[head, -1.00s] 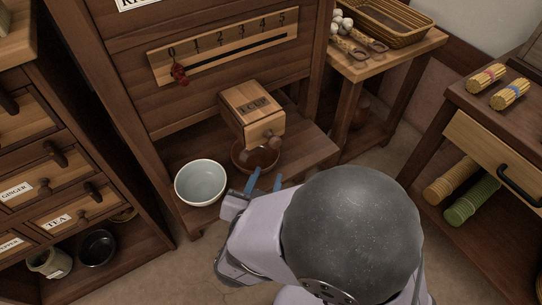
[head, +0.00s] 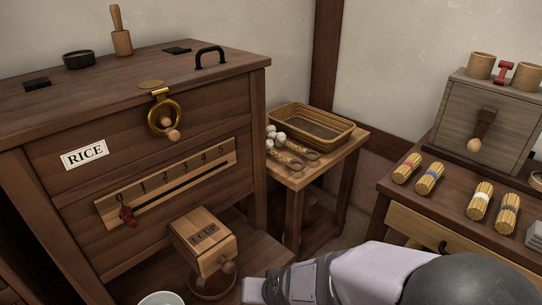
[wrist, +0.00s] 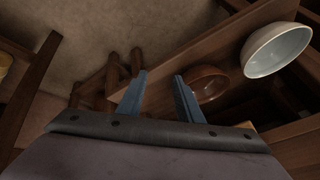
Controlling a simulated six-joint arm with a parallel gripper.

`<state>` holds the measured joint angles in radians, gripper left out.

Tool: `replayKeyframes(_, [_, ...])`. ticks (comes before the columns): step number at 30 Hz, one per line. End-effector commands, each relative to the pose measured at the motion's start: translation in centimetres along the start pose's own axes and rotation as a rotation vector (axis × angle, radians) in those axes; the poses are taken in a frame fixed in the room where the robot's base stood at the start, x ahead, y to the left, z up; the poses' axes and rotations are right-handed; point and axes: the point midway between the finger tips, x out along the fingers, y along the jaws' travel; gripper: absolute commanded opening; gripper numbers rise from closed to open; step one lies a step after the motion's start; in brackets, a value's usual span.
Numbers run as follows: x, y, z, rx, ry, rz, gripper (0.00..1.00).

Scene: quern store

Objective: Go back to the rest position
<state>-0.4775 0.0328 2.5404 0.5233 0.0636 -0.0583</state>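My gripper shows in the wrist view (wrist: 158,95) with its two blue fingers spread apart and nothing between them. In the head view only my arm shows at the bottom; the fingertips are not visible there. A brown bowl (head: 212,284) stands under the wooden 1 CUP box (head: 205,240) of the rice chest (head: 160,140). The brown bowl also shows in the wrist view (wrist: 208,84), beyond my right finger. A pale bowl (wrist: 277,50) is at the upper right of the wrist view, and its rim shows at the bottom of the head view (head: 161,299).
A side table (head: 298,180) holds a wicker basket (head: 312,127), white eggs or balls and scoops. At the right, a cabinet (head: 400,195) carries bundles of yellow sticks (head: 430,179) and a grey wooden box (head: 487,118).

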Motion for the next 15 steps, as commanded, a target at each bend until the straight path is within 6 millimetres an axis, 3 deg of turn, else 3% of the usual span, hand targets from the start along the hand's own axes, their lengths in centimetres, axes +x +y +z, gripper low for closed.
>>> replayKeyframes(1, [-1.5, 2.0, 0.0, 0.007, -0.046, 0.024, 0.33])
replayKeyframes(6, [-4.7, 7.5, 2.3, -0.003, -0.208, 0.105, 0.33])
replayKeyframes(15, [-10.7, 14.8, 6.4, 0.024, -0.424, 0.251, 0.33])
